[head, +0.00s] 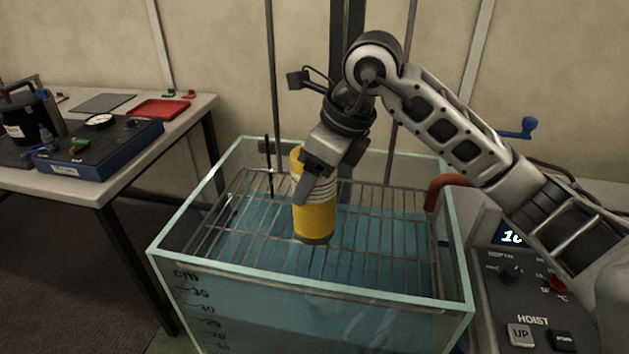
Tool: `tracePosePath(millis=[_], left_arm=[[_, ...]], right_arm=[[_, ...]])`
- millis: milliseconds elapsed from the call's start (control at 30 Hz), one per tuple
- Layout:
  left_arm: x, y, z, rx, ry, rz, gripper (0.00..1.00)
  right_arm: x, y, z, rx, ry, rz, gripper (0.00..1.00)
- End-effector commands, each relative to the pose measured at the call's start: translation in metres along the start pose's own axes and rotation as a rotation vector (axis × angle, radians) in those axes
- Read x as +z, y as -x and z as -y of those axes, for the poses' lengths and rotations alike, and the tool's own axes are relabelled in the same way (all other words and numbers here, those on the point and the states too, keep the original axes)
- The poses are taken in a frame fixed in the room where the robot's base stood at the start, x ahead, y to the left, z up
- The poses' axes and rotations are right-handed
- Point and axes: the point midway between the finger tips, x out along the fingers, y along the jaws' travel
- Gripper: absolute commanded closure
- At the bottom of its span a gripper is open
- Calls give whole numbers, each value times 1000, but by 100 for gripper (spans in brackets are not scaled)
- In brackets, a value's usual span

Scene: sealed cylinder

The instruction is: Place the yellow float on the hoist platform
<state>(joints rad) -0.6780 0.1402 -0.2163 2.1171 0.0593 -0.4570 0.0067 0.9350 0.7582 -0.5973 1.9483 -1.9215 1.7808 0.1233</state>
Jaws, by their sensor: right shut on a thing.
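The yellow float (316,221) is an upright yellow cylinder with pale bands and a grey bottom. My right gripper (306,190) comes down from above and is shut on its side. The hoist platform (375,228) is a wire rack inside the glass tank, above blue water. The float is over the middle-left of the rack. I cannot tell whether its bottom touches the wires. My left gripper is not in view.
The glass tank's rim (310,284) surrounds the rack. A control box (520,300) with HOIST buttons stands at right. An orange-red hose (445,186) hooks over the tank's right side. A side table (190,112) at left holds a blue instrument box (100,150) and a red tray (160,109).

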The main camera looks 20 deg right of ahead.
Motion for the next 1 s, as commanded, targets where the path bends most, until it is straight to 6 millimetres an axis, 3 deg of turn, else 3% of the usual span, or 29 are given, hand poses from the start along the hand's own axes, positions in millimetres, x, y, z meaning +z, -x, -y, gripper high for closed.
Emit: tracePosePath(millis=[133,533,567,600,633,1000], left_arm=[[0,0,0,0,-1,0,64],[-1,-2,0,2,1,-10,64],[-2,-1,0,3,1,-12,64],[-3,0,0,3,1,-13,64],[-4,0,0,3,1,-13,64],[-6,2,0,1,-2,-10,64]], right_arm=[[-5,-12,0,-1,1,3,94],[-7,-17,0,-2,1,4,94],[-8,-17,0,-1,1,1,32],[-7,-16,0,-1,1,1,21],[-7,-16,0,-1,1,1,16],[-5,-10,0,-1,1,2,16]])
